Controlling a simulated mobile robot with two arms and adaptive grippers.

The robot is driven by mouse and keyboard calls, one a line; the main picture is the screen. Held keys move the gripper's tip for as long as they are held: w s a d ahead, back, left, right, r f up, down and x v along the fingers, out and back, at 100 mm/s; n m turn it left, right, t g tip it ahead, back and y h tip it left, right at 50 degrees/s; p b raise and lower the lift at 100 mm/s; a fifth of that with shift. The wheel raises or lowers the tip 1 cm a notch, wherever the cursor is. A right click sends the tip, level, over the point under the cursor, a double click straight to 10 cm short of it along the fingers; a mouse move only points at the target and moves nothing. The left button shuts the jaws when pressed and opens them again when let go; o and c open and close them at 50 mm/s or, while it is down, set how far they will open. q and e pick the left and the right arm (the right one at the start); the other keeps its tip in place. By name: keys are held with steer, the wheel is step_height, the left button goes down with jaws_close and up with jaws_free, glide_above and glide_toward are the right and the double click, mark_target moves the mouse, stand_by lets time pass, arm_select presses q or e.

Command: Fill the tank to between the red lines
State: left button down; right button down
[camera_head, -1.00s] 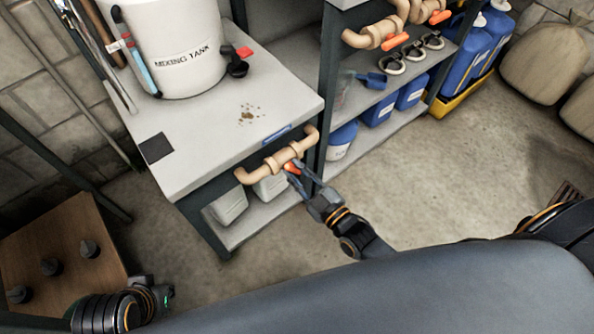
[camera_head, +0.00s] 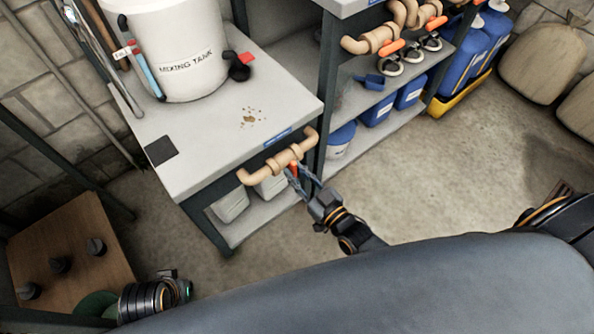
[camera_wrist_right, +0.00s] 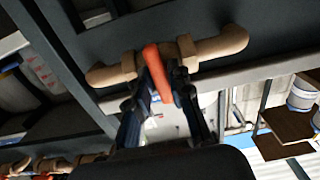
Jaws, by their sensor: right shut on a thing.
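The white mixing tank (camera_head: 185,40) stands on the grey bench (camera_head: 215,130). A gauge tube (camera_head: 146,60) with a blue part runs up its side, but its red lines and level are too small to read. A tan pipe (camera_head: 252,177) with a red-orange valve handle (camera_head: 293,170) is fixed to the bench's front edge. My right gripper (camera_head: 299,178) is shut on this handle from below. In the right wrist view the handle (camera_wrist_right: 156,68) sits between the fingers of the gripper (camera_wrist_right: 165,98). My left arm shows at the bottom left; its fingers are hidden.
A black tap with a red lever (camera_head: 240,66) sits at the tank's base. More pipes with orange handles (camera_head: 390,48) are on the shelf to the right, above blue containers (camera_head: 378,108). A wooden board with dark knobs (camera_head: 60,235) is at the lower left.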

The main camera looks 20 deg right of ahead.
stand_by(0.3)
steer(key=c, duration=1.3)
jaws_free()
steer(key=v, duration=1.2)
